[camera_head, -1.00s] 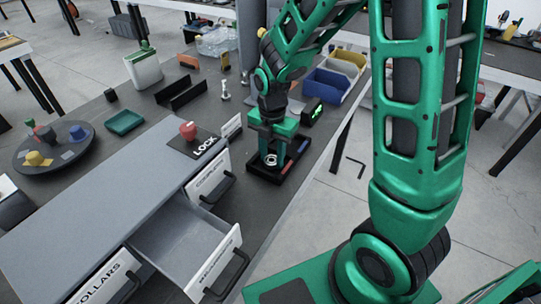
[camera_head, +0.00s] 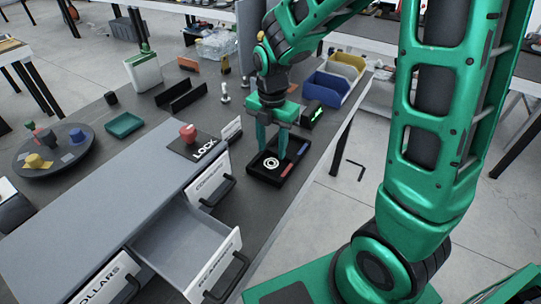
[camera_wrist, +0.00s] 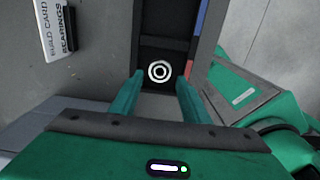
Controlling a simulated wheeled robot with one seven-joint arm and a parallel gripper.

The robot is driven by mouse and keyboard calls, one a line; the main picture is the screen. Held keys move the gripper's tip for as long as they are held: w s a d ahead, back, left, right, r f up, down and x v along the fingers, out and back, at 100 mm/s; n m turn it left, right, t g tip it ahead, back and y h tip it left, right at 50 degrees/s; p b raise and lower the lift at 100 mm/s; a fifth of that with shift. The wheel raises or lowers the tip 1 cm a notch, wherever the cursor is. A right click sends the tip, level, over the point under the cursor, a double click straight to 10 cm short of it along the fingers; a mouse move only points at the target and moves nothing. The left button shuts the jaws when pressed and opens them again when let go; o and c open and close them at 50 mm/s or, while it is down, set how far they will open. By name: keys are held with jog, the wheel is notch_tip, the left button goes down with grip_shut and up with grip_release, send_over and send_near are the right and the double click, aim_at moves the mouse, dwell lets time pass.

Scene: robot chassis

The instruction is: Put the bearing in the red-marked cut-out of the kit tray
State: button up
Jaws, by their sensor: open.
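The bearing (camera_head: 271,163) is a pale ring lying flat in the near part of the black kit tray (camera_head: 255,176). In the wrist view the bearing (camera_wrist: 159,71) lies beside the red mark (camera_wrist: 188,68) on the tray's edge, with the blue mark (camera_wrist: 199,18) farther along. It looks to be in the cut-out by the red mark, but I cannot see how deep it sits. My gripper (camera_head: 272,148) is open and empty above the tray, fingers pointing down. In the wrist view its fingertips (camera_wrist: 159,88) are spread apart, with the bearing in line between them and clear of both.
An open, empty-looking drawer (camera_head: 182,243) sticks out of the grey cabinet (camera_head: 100,220) at the near left. A red knob (camera_head: 187,132) stands on the LOCK plate. Blue and yellow bins (camera_head: 328,87) stand beyond the tray. A round platter (camera_head: 55,150) with coloured pieces is at left.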

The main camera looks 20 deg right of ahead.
aim_at(272, 163)
notch_tip(272, 163, up, 6)
jog(key=r, duration=0.1)
jog(key=s+d+r+m, duration=0.1)
jog(key=s+d+m, duration=0.7)
jog(key=s+m, duration=0.3)
jog(key=s+d+r+m, duration=0.1)
jog(key=s+d+m, duration=0.8)
jog(key=m, duration=1.1)
jog(key=s, duration=0.3)
jog(key=shift+s+d+m, duration=0.2)
jog(key=shift+d+m, duration=0.05)
jog(key=shift+m, duration=0.05)
jog(key=shift+w+f, duration=0.2)
jog(key=shift+w, duration=0.45)
jog(key=shift+c, duration=0.7)
